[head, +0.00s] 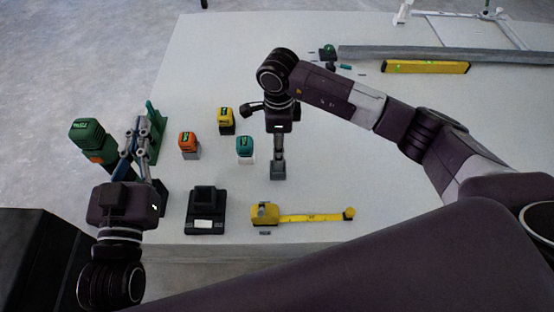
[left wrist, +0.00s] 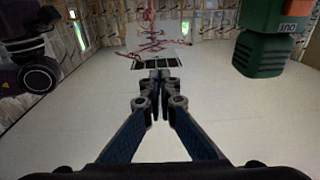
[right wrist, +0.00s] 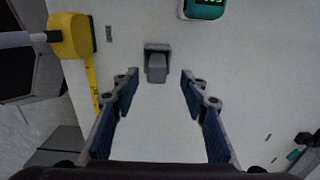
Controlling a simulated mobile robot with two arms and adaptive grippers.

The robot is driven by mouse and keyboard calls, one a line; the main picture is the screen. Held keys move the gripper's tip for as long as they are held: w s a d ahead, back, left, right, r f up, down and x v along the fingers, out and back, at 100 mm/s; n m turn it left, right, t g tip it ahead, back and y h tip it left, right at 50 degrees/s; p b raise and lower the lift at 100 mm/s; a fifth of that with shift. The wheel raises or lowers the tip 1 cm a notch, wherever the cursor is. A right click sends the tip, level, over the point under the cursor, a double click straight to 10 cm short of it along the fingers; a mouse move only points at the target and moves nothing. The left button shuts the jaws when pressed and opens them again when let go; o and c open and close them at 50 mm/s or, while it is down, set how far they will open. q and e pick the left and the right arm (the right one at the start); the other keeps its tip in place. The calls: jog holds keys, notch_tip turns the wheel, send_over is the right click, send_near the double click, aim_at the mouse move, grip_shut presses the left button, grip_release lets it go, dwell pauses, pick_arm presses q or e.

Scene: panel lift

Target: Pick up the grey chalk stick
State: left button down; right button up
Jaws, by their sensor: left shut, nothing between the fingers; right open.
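A short grey block (head: 278,172) stands on the table below my right gripper (head: 278,153). In the right wrist view this block (right wrist: 157,66) is just ahead, between the spread, empty fingers (right wrist: 160,75). A small flat grey stick (head: 265,233) lies by the yellow tape measure, and also shows in the right wrist view (right wrist: 109,33). I cannot tell for sure which is the grey chalk stick. My left gripper (head: 138,132) is shut and empty by the green tools at the left; its fingertips (left wrist: 158,80) meet.
A green tool (head: 88,138) stands at the left. Orange (head: 188,143), yellow (head: 226,117) and teal (head: 245,147) devices stand near my right gripper. A black stand (head: 206,211) and tape measure (head: 300,216) are at the front edge. A yellow level (head: 425,67) lies behind.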

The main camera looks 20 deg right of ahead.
jog(key=shift+f, duration=0.5)
jog(key=f, duration=0.1)
jog(key=f+b, duration=0.1)
jog(key=f, duration=0.1)
jog(key=f+b, duration=0.1)
jog(key=shift+s+a+f, duration=0.1)
jog(key=shift+s+f, duration=0.15)
pick_arm(q)
jog(key=s+r+t+h, duration=0.1)
jog(key=s+r+t, duration=0.2)
jog(key=r, duration=0.7)
jog(key=t, duration=0.2)
jog(key=shift+s+d+t+h, duration=0.15)
jog(key=shift+t+h, duration=0.15)
jog(key=shift+h, duration=0.1)
pick_arm(e)
jog(key=shift+f, duration=0.1)
grip_shut()
